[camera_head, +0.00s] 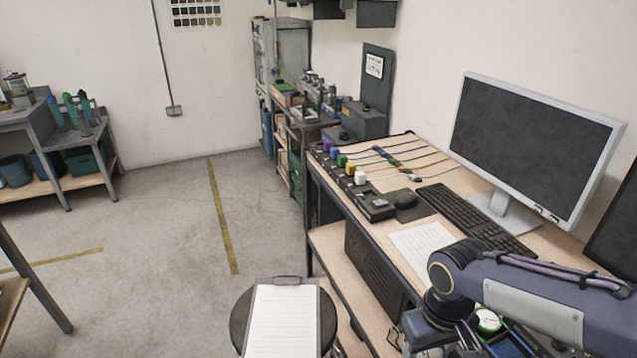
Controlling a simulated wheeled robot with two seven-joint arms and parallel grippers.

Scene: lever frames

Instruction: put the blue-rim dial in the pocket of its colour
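A small round dial with a white face and a green rim (488,320) shows at the bottom right, partly hidden by my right arm. Beside it is the edge of a blue tray-like thing (512,345), cut off by the picture's bottom edge. No blue-rim dial and no pocket can be made out. My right arm comes in from the right and bends down at the bottom edge. The dark parts at its end, around my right gripper (465,338), lie close to the green-rim dial; whether they are open or holding anything is unclear. My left gripper is out of view.
The desk holds a monitor (535,140), a keyboard (470,215), a mouse (405,199), a paper sheet (425,245) and several coloured plugs with cables. A stool (240,318) with a clipboard (282,320) stands before it. The floor at left is open.

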